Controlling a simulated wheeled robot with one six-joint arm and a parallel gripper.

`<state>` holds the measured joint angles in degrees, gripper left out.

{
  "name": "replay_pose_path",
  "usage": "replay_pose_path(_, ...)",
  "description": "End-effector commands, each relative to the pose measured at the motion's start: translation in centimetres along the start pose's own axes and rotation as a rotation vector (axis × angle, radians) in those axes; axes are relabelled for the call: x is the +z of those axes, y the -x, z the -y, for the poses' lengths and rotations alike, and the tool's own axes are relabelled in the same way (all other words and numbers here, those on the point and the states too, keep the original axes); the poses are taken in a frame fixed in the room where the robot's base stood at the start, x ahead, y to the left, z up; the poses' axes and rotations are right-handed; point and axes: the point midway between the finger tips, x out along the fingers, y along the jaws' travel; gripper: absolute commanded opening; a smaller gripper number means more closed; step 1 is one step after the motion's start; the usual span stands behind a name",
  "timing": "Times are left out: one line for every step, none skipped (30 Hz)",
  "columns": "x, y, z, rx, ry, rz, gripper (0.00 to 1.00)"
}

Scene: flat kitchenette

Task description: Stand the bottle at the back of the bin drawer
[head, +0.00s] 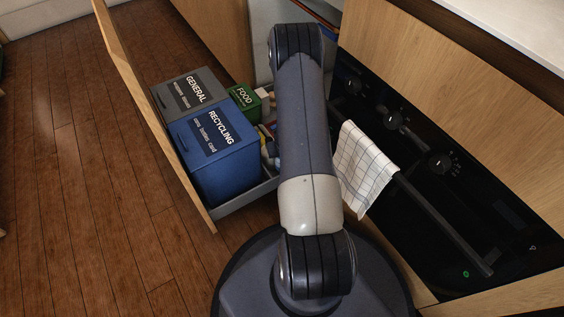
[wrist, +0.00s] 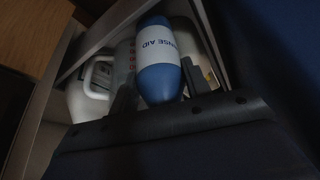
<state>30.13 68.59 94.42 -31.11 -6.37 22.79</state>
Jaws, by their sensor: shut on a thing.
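The bottle (wrist: 160,62) is blue with a white label reading "RINSE AID". In the wrist view my gripper (wrist: 158,88) is shut on it, with one finger on each side. The bin drawer (head: 243,198) stands pulled out in the head view, left of my arm. My arm hides the gripper and the bottle in the head view, and part of the drawer's back. In the wrist view, the bottle is over or among other containers within pale walls; I cannot tell whether its base touches anything.
The drawer holds a blue recycling bin (head: 215,160), a grey general bin (head: 188,92) and a green food caddy (head: 244,97). A white jug (wrist: 90,92) and other pale containers crowd the held bottle. A checked towel (head: 362,165) hangs on the oven rail (head: 440,222).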

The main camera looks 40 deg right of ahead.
Motion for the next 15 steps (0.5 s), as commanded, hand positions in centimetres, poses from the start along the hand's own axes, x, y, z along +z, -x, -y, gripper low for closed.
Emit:
replay_pose_path(0.2,-0.6,0.0,0.0,0.0,0.0,0.11)
replay_pose_path(0.4,-0.9,0.0,0.0,0.0,0.0,0.11)
replay_pose_path(0.6,-1.4,0.0,0.0,-0.001,0.0,0.11)
replay_pose_path(0.8,-1.8,0.0,0.0,-0.001,0.0,0.11)
replay_pose_path(0.9,-2.3,0.0,0.0,-0.001,0.0,0.11)
replay_pose_path(1.2,-2.9,0.0,0.0,-0.001,0.0,0.11)
replay_pose_path(1.4,-3.3,0.0,0.0,-0.002,0.0,0.11)
replay_pose_path(1.5,-3.6,0.0,0.0,-0.001,0.0,0.11)
replay_pose_path(1.6,-3.9,0.0,0.0,0.0,-0.001,0.11)
replay_pose_path(1.6,-4.0,0.0,0.0,0.0,-0.001,0.11)
replay_pose_path(1.6,-4.0,0.0,0.0,-0.001,-0.002,0.11)
replay_pose_path(1.6,-4.0,0.0,0.0,-0.001,-0.002,0.11)
replay_pose_path(1.6,-3.9,0.0,0.0,-0.001,-0.002,0.11)
replay_pose_path(1.6,-3.9,0.0,0.0,-0.001,-0.002,0.11)
replay_pose_path(1.6,-3.8,0.0,0.0,-0.001,-0.002,0.11)
